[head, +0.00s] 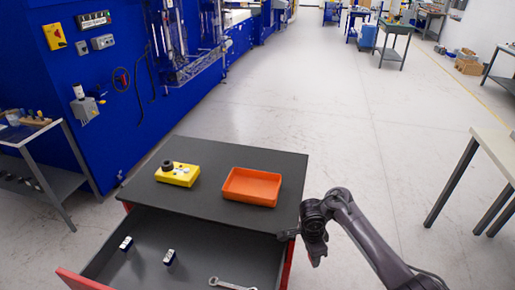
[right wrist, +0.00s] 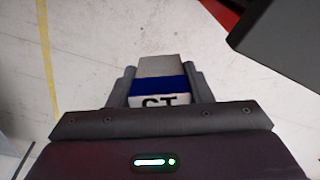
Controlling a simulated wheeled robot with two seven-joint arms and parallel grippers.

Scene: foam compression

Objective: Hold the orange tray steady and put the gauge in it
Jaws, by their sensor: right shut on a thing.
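The orange tray (head: 251,187) is a shallow rectangular tray lying flat and empty on the dark cabinet top. A yellow box with a black round part (head: 177,174) sits to its left; I cannot tell whether this is the gauge. My right gripper (head: 316,257) is beside the cabinet's right edge, right of and below the tray in the picture. In the right wrist view it (right wrist: 160,88) is shut on a small grey-and-white block with a blue band (right wrist: 160,68) and the letters "CT". In the head view the block cannot be made out. My left gripper is not in view.
The cabinet's drawer (head: 200,240) is open, holding two small blue-and-white blocks (head: 169,257) and a wrench (head: 231,284).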

